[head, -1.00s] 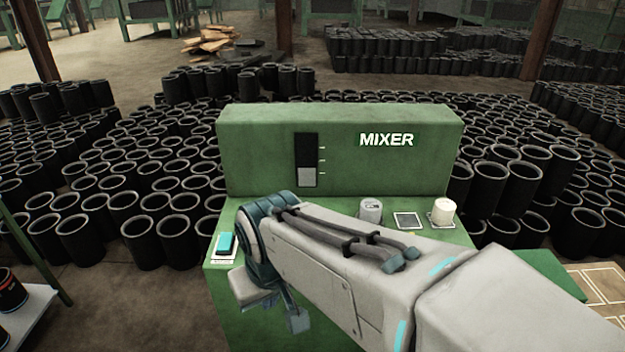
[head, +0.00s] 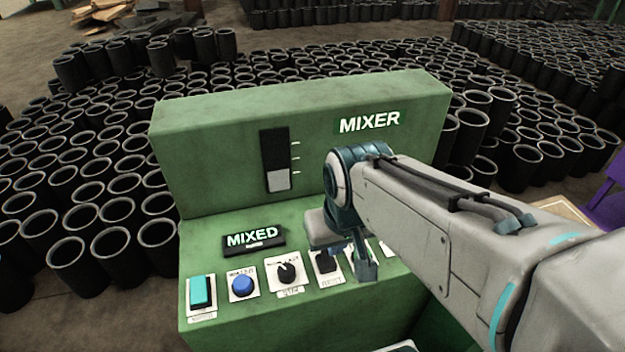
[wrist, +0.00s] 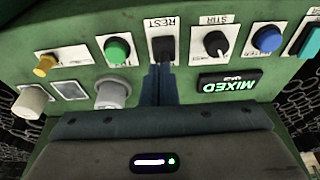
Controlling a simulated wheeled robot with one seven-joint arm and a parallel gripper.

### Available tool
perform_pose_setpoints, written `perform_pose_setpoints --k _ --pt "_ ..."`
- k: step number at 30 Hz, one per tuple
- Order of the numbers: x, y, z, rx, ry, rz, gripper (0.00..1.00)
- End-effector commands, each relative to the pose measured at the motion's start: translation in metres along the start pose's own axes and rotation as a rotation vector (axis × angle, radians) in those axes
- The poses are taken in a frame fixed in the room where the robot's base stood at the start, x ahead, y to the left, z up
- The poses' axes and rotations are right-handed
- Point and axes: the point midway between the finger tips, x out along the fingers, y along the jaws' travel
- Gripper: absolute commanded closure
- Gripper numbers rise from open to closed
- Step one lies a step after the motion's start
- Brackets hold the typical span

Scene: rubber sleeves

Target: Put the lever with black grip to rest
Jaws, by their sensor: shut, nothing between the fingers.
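The lever with the black grip (wrist: 166,48) stands on a white plate marked REST on the green mixer panel. My gripper (wrist: 158,72) is shut and empty. In the wrist view, which shows the panel upside down, its fingertips are right at the lever's near end; I cannot tell whether they touch it.
Beside the lever are a black STIR knob (wrist: 215,43), a green button (wrist: 117,50), a blue button (head: 243,285) and a teal switch (head: 201,291). A lit MIXED sign (head: 253,239) and grey cylinder (wrist: 112,92) are close by. Black sleeves crowd the floor behind.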

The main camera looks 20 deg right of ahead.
Motion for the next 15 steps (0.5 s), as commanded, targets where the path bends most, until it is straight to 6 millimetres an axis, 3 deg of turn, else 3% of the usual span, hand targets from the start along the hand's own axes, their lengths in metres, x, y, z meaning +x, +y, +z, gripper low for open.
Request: perform_pose_setpoints --k 8,11,15 --pt "-0.002 0.000 -0.004 0.006 -0.008 0.001 1.00" --pt "-0.007 0.000 -0.014 0.026 -0.036 0.006 1.00" --pt "-0.018 0.002 -0.042 0.085 -0.107 0.029 1.00"
